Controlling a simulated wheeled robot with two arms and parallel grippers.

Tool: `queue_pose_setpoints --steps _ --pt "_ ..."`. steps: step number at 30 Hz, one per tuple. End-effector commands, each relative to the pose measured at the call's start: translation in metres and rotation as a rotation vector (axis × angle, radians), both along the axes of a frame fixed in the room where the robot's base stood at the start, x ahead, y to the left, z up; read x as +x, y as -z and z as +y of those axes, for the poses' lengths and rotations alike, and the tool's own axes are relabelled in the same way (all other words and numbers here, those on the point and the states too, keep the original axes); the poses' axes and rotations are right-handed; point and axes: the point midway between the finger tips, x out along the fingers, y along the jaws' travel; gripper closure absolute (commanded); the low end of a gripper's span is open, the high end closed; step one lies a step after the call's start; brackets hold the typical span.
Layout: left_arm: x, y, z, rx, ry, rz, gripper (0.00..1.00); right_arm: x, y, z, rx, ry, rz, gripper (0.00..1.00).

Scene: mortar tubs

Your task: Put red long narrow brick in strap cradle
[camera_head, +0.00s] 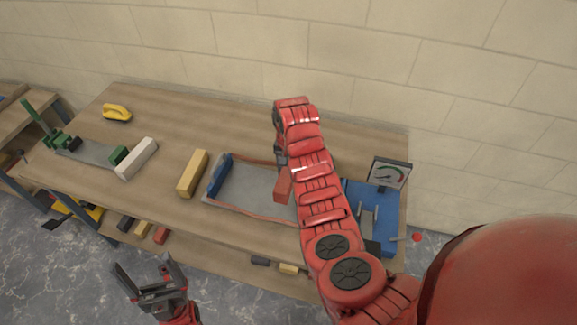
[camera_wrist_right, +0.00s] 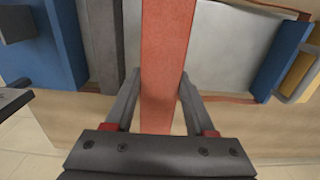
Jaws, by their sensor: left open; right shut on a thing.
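The red long narrow brick (camera_head: 283,187) is held beside my right forearm, over the right end of a grey tray with reddish edging (camera_head: 245,186), which looks like the strap cradle. A blue brick (camera_head: 219,175) lies at the tray's left end. In the right wrist view my right gripper (camera_wrist_right: 158,105) is shut on the red brick (camera_wrist_right: 165,45), which runs away from the jaws across the grey tray surface (camera_wrist_right: 235,45). I cannot tell whether the brick touches the tray. My left gripper (camera_head: 147,275) is open and empty, low in front of the bench.
A yellow brick (camera_head: 192,173) lies left of the tray, with a white brick (camera_head: 136,158) and green blocks further left. A yellow-handled tool (camera_head: 117,112) lies at the back. A blue board (camera_head: 388,225) and a gauge (camera_head: 388,174) stand right of my arm. The bench's back middle is clear.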

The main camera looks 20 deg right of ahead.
Motion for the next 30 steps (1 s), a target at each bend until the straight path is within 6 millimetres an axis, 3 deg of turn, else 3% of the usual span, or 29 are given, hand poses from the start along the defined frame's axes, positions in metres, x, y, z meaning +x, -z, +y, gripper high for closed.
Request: queue_pose_setpoints --steps 18,24,30 --pt "0.000 0.042 0.000 0.000 0.000 0.000 0.10 0.000 0.081 0.000 0.000 0.000 -0.001 1.00" --pt "0.000 0.050 0.000 0.000 0.000 0.000 0.10 0.001 0.095 0.000 -0.001 -0.002 -0.004 1.00" --pt "0.000 0.050 0.000 0.000 0.000 0.000 0.10 0.001 0.096 0.000 -0.001 -0.002 -0.004 1.00"
